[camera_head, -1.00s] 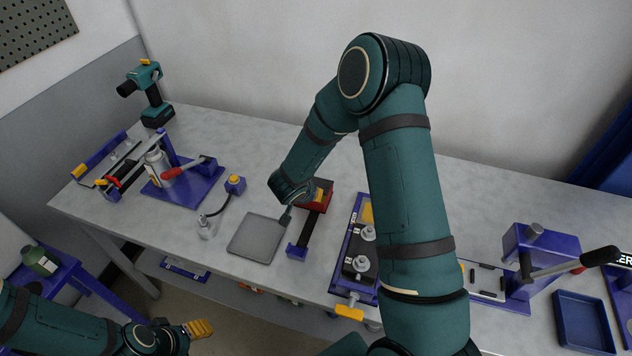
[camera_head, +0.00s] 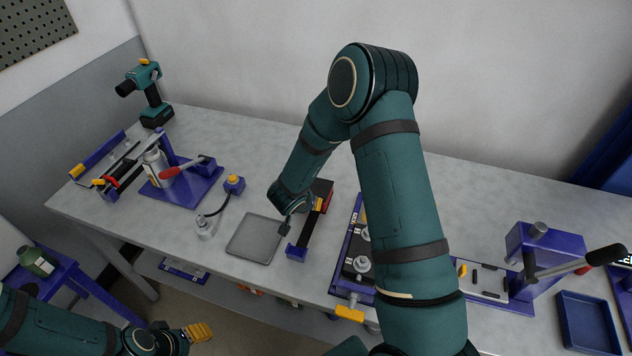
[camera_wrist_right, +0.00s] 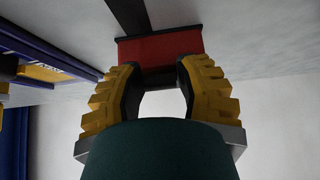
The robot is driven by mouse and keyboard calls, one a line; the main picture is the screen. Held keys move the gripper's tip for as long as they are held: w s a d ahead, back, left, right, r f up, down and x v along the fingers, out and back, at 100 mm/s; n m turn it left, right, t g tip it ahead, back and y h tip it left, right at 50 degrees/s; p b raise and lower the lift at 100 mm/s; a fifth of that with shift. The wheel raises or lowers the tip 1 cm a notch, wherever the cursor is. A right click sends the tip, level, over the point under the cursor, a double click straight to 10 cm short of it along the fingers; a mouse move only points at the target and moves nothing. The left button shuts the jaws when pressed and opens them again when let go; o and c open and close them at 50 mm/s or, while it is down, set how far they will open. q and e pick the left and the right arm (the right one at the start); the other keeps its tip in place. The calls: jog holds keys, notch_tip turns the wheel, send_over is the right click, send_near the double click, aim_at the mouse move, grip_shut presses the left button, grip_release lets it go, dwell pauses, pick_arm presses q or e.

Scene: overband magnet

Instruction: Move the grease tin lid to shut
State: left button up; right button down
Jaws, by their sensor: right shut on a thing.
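I cannot pick out a grease tin or its lid for certain in either view. My right gripper shows in the wrist view (camera_wrist_right: 158,78), its two yellow fingers apart with a dark piece of a red block (camera_wrist_right: 160,46) between their tips. In the head view, the red and black block (camera_head: 322,190) stands at the back end of a dark bar, right beside my right wrist, which hides most of the gripper. A flat grey tray (camera_head: 250,242) lies just left of the bar. My left gripper (camera_head: 199,331) is low at the left, away from the bench; its opening is unclear.
A blue fixture with a red-handled lever (camera_head: 185,188) and a drill (camera_head: 148,92) stand at the left. A small grey knob piece (camera_head: 204,228) is left of the tray. A blue press (camera_head: 545,255) and blue bin (camera_head: 586,322) are at the right. The back middle bench is clear.

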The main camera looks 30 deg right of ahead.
jog(key=shift+c, duration=2.3)
grip_release()
jog(key=shift+a+f, duration=0.1)
jog(key=shift+f, duration=0.1)
jog(key=shift+s+a+r+p, duration=0.15)
jog(key=shift+r+p, duration=0.3)
jog(key=shift+r, duration=0.1)
jog(key=p+v, duration=0.4)
jog(key=v, duration=0.2)
jog(key=shift+s, duration=0.1)
